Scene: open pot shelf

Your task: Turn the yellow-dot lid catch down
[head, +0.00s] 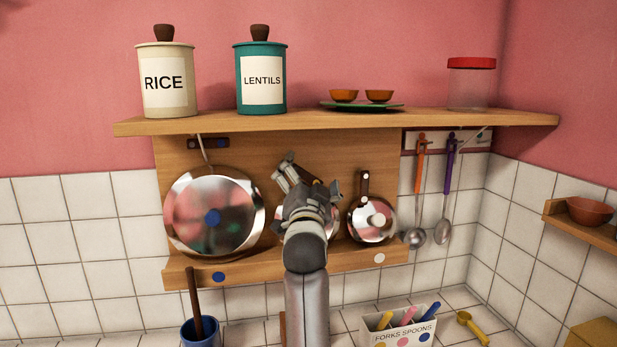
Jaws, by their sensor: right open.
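Three shiny pan lids hang on the wooden board. The left lid (186,215) has a blue dot, and its dark catch (208,143) lies level. The right, smaller lid (373,236) has a white dot, and its dark catch (365,184) points down. The middle lid (334,222) is mostly hidden behind my right gripper (307,180); no yellow dot shows on it. A dark catch (307,176) shows tilted between my right gripper's fingers. The gripper is open around it; I cannot tell whether it touches. My left gripper is not in view.
The shelf (330,121) above holds a rice canister (166,80), a lentils canister (262,78), bowls and a red-lidded jar (470,84). Ladles (415,236) hang at right. A forks-and-spoons box (405,331) and a blue pot (200,333) stand below.

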